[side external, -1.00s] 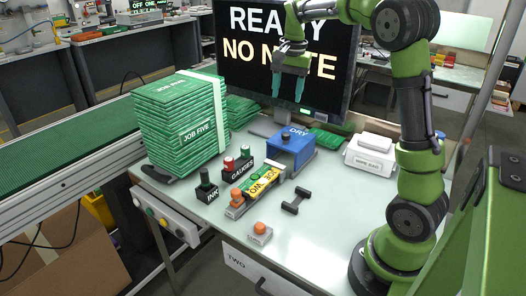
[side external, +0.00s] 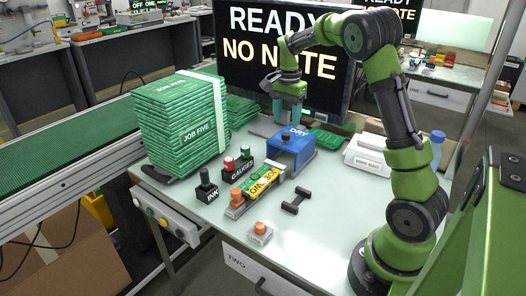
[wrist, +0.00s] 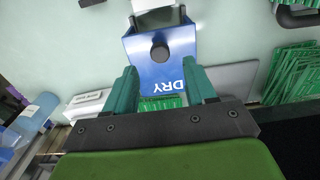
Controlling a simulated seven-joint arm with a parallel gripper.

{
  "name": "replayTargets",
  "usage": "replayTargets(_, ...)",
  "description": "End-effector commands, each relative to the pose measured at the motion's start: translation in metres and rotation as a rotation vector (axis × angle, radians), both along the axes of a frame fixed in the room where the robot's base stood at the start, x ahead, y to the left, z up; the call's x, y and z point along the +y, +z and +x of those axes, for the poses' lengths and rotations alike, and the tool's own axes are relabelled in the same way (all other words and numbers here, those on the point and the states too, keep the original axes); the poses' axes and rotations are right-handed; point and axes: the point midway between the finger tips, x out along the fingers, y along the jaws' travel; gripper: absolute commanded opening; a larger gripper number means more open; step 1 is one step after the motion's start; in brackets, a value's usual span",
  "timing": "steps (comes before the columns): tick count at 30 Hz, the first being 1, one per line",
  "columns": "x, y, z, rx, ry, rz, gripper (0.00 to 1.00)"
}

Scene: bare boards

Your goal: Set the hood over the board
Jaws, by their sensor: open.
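The blue hood (side external: 293,150), marked DRY and with a dark knob on top, stands on the table in the side view. It also shows in the wrist view (wrist: 160,50), knob up. My gripper (side external: 287,112) is open and empty, above and behind the hood. In the wrist view its teal fingers (wrist: 162,76) are spread, with the DRY edge showing between and beyond them. A green board (wrist: 163,101) shows beside that edge, partly hidden by my gripper. I cannot tell which board the hood belongs over.
A tall stack of green packs (side external: 180,115) stands left. A black bar-shaped piece (side external: 296,200) and an orange button (side external: 260,228) lie in front.

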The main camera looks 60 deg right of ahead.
Motion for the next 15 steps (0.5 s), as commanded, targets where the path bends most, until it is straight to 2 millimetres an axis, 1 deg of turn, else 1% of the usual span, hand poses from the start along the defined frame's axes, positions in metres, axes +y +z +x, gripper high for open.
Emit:
replayTargets(1,0.0,-0.012,-0.001,0.005,0.0,0.002,0.55)
replayTargets(6,0.0,-0.037,0.0,0.002,-0.001,0.001,0.55)
replayTargets(10,0.0,-0.047,0.0,0.001,0.0,0.0,0.55)
replayTargets(15,0.0,-0.051,0.0,-0.001,0.0,0.0,0.55)
